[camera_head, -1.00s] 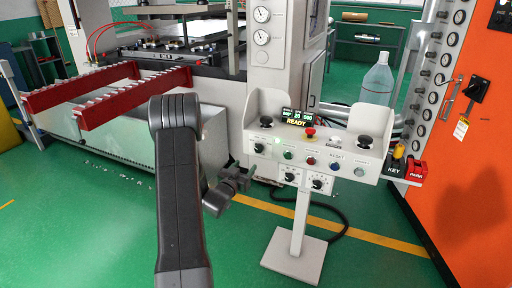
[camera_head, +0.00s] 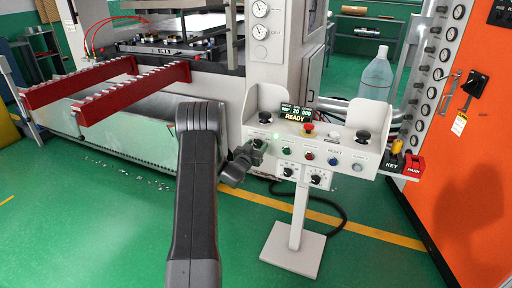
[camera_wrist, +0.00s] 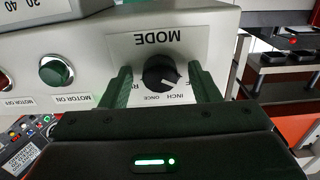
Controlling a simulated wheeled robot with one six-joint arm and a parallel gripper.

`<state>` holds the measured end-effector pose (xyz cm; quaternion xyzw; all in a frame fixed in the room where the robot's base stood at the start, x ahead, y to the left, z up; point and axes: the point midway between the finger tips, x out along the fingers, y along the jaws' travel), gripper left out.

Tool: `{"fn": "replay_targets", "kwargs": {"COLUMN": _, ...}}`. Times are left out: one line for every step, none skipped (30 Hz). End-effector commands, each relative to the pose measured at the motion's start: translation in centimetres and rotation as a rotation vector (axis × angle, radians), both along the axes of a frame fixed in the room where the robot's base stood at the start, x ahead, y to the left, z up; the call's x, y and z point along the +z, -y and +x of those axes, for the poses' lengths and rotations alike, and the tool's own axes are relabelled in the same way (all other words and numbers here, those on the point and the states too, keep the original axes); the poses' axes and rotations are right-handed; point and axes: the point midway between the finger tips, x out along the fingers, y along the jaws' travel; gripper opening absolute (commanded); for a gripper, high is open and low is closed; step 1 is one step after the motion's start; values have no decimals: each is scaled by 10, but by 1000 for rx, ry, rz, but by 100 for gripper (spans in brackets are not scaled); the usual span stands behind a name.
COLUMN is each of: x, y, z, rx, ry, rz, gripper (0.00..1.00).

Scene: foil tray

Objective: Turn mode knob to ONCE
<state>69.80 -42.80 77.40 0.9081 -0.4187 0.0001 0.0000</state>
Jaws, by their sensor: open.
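The black mode knob (camera_wrist: 161,72) sits under the MODE lettering, upside down in the wrist view. Its white pointer mark points down and right there, toward INCH; ONCE is printed below the knob, just left of INCH. Other labels are partly hidden by my fingers. My gripper (camera_wrist: 162,78) is open, with one finger on each side of the knob and a visible gap to it. In the head view my gripper (camera_head: 248,153) is at the left end of the white control console (camera_head: 305,165), where it partly covers the knob (camera_head: 259,144).
A green MOTOR ON button (camera_wrist: 56,72) is beside the knob panel. A red emergency button (camera_head: 308,129), a READY display (camera_head: 296,113) and a clear bottle (camera_head: 376,76) are further right. Red rails (camera_head: 130,95) stand at the left. Open green floor lies in front.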

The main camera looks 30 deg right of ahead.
Motion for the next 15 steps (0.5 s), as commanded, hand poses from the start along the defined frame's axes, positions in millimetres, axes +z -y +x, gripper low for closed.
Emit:
{"fn": "replay_targets", "kwargs": {"x": 0, "y": 0, "z": 0, "rx": 0, "ry": 0, "rz": 0, "gripper": 56}}
{"fn": "replay_targets", "kwargs": {"x": 0, "y": 0, "z": 0, "rx": 0, "ry": 0, "rz": 0, "gripper": 56}}
{"fn": "replay_targets", "kwargs": {"x": 0, "y": 0, "z": 0, "rx": 0, "ry": 0, "rz": 0, "gripper": 56}}
{"fn": "replay_targets", "kwargs": {"x": 0, "y": 0, "z": 0, "rx": 0, "ry": 0, "rz": 0, "gripper": 54}}
{"fn": "replay_targets", "kwargs": {"x": 0, "y": 0, "z": 0, "rx": 0, "ry": 0, "rz": 0, "gripper": 48}}
{"fn": "replay_targets", "kwargs": {"x": 0, "y": 0, "z": 0, "rx": 0, "ry": 0, "rz": 0, "gripper": 40}}
{"fn": "replay_targets", "kwargs": {"x": 0, "y": 0, "z": 0, "rx": 0, "ry": 0, "rz": 0, "gripper": 34}}
{"fn": "replay_targets", "kwargs": {"x": 0, "y": 0, "z": 0, "rx": 0, "ry": 0, "rz": 0, "gripper": 28}}
{"fn": "replay_targets", "kwargs": {"x": 0, "y": 0, "z": 0, "rx": 0, "ry": 0, "rz": 0, "gripper": 21}}
{"fn": "replay_targets", "kwargs": {"x": 0, "y": 0, "z": 0, "rx": 0, "ry": 0, "rz": 0, "gripper": 15}}
{"fn": "replay_targets", "kwargs": {"x": 0, "y": 0, "z": 0, "rx": 0, "ry": 0, "rz": 0, "gripper": 11}}
{"fn": "replay_targets", "kwargs": {"x": 0, "y": 0, "z": 0, "rx": 0, "ry": 0, "rz": 0, "gripper": 11}}
{"fn": "replay_targets", "kwargs": {"x": 0, "y": 0, "z": 0, "rx": 0, "ry": 0, "rz": 0, "gripper": 11}}
{"fn": "replay_targets", "kwargs": {"x": 0, "y": 0, "z": 0, "rx": 0, "ry": 1, "rz": 1, "gripper": 11}}
{"fn": "replay_targets", "kwargs": {"x": -1, "y": 0, "z": 0, "rx": 0, "ry": 2, "rz": 2, "gripper": 11}}
